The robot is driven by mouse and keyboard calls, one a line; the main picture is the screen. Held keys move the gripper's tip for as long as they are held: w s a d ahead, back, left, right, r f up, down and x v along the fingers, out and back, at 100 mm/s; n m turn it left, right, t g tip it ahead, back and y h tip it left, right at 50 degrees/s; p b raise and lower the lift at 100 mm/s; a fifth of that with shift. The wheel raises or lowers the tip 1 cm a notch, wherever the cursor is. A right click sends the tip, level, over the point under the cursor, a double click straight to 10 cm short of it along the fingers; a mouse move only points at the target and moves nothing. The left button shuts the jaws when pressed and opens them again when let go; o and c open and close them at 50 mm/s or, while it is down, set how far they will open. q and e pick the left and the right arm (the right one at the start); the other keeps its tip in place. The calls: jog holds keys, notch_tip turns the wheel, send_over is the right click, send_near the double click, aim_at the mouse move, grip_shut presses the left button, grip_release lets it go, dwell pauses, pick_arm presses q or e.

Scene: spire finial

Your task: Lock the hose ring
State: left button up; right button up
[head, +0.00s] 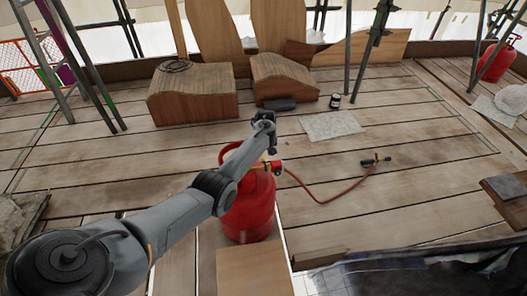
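A red gas cylinder (249,212) stands upright on the plank deck near the middle, with a red collar at its top. A yellow and red valve fitting (275,166) sits at its top right. A thin reddish hose (322,200) runs from this fitting across the planks to a small dark torch (375,160). I cannot make out the hose ring apart from the fitting. My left gripper (268,142) appears just above and behind the fitting, small and partly hidden by its own wrist. Whether it is open or touches anything cannot be told. My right gripper is out of view.
Two wooden blocks (192,95) with tall boards stand at the back. A grey sheet (331,125) and a small dark can (335,101) lie nearby. Scaffold poles (371,45) rise behind. Another red cylinder (497,62) stands far right.

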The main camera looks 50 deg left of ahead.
aim_at(264, 162)
pick_arm(q)
jog(key=r+p, duration=0.1)
jog(key=r, duration=0.1)
jog(key=r+p, duration=0.2)
jog(key=r, duration=0.1)
jog(key=shift+s+d+r, duration=0.2)
jog(key=shift+d+r, duration=0.15)
